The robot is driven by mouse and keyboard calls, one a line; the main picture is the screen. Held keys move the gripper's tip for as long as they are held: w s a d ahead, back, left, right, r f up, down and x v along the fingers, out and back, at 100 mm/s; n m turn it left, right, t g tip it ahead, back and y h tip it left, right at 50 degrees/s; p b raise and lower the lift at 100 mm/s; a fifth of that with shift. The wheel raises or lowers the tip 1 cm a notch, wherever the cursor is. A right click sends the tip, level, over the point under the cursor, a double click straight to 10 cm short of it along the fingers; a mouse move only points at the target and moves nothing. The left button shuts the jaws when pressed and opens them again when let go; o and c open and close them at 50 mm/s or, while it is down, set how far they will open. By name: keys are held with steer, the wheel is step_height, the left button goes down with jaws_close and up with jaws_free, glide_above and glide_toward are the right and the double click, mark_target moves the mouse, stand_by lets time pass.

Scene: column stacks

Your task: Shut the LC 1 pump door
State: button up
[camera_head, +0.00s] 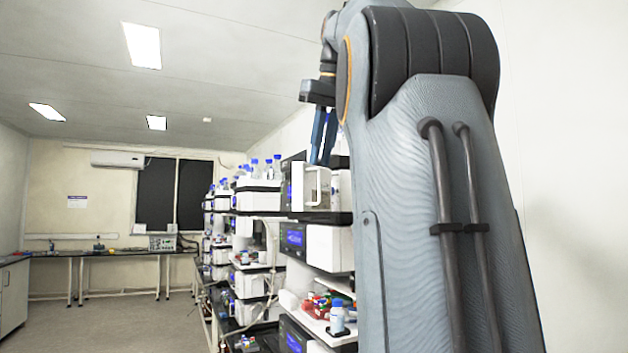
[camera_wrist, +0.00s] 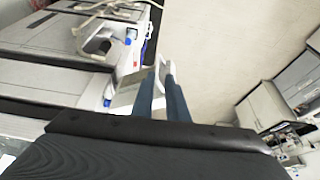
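The pump door (camera_head: 311,188) is a white panel with a looped white handle, on the upper dark module of the nearest stack. It seems to stand out from the module front, but its exact angle is unclear. My gripper (camera_head: 323,160) has two blue fingers pointing down, close to the door's upper part; contact cannot be told. In the wrist view my gripper (camera_wrist: 164,68) shows a narrow gap between its fingers. A white-edged panel with a grey face (camera_wrist: 125,92), likely the door, lies at and behind the fingers. No grasp is visible.
Below are a module with a blue display (camera_head: 294,238) and a shelf holding a bottle (camera_head: 337,318) and small coloured items. More instrument stacks (camera_head: 247,240) recede leftward, with blue-capped bottles on top. The floor (camera_head: 130,325) at left is clear. My arm hides the right side.

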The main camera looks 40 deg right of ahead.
mark_target(319, 176)
steer(key=x, duration=0.6)
steer(key=shift+s+d+f, duration=0.1)
steer(key=shift+d+f, duration=0.2)
steer(key=shift+f, duration=0.05)
steer(key=shift+c, duration=0.2)
jaws_close()
steer(key=shift+r, duration=0.1)
stand_by(1.0)
